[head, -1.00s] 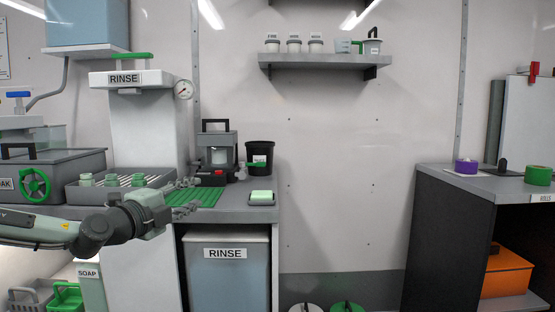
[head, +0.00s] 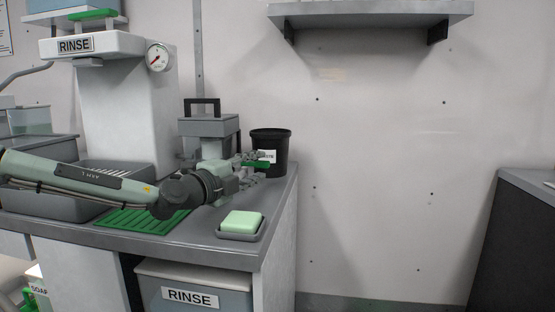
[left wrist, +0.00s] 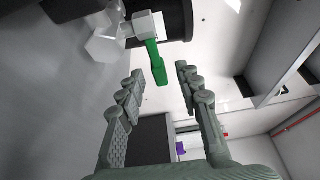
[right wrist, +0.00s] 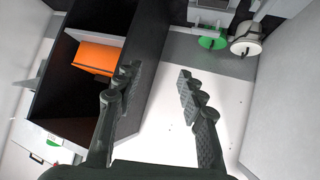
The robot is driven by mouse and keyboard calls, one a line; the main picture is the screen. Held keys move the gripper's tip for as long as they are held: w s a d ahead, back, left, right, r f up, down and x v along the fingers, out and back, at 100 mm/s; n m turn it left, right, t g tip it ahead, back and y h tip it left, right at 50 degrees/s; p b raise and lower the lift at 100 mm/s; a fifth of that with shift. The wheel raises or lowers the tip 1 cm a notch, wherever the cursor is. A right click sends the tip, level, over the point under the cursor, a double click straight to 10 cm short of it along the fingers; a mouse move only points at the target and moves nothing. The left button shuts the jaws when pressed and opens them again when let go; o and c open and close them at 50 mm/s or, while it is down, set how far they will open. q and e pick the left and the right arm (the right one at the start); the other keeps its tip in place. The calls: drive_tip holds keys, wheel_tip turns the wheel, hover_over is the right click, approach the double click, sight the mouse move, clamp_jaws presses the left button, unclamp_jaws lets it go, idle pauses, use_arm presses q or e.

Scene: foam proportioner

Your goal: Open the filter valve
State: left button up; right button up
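A green lever handle (head: 259,164) shows in front of the black bucket, beside the grey filter unit (head: 208,125); I take it for the filter valve. In the left wrist view the green lever (left wrist: 155,65) hangs from a white fitting (left wrist: 148,25) with a hexagonal end. My left gripper (left wrist: 160,78) is open, with the lever's lower end at the gap between its fingertips; contact cannot be told. In the head view my left gripper (head: 250,169) partly hides the valve and unit. My right gripper (right wrist: 157,73) is open and empty, away from the counter.
A black bucket (head: 270,140) stands close behind the lever. A green soap bar (head: 241,222) on a grey dish and a green mat (head: 125,220) lie on the counter (head: 195,243). A white rinse tower (head: 125,115) stands left. An orange box (right wrist: 98,57) is near my right gripper's view.

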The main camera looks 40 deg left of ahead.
sight(259, 166)
use_arm(q)
drive_tip(key=w, duration=0.1)
drive_tip(key=w+p, duration=0.1)
drive_tip(key=w, duration=0.2)
drive_tip(key=shift+w+a, duration=0.25)
drive_tip(key=shift+a, duration=0.05)
drive_tip(key=shift+w+a+p, duration=0.1)
drive_tip(key=shift+w+p, duration=0.7)
drive_tip(key=shift+w, duration=0.4)
use_arm(e)
drive_tip(key=s+d+f+g+h, duration=0.1)
drive_tip(key=s+d+f+g, duration=0.2)
drive_tip(key=s+d, duration=0.1)
drive_tip(key=s+d+f+m+g+h, duration=0.1)
drive_tip(key=s+d+f+g+h, duration=0.1)
drive_tip(key=s, duration=0.5)
drive_tip(key=shift+d+f+g, duration=0.45)
drive_tip(key=shift+d+g, duration=0.55)
drive_tip(key=shift+d, duration=0.75)
use_arm(q)
drive_tip(key=shift+c, duration=0.4)
use_arm(e)
drive_tip(key=shift+s, duration=0.1)
use_arm(q)
clamp_jaws()
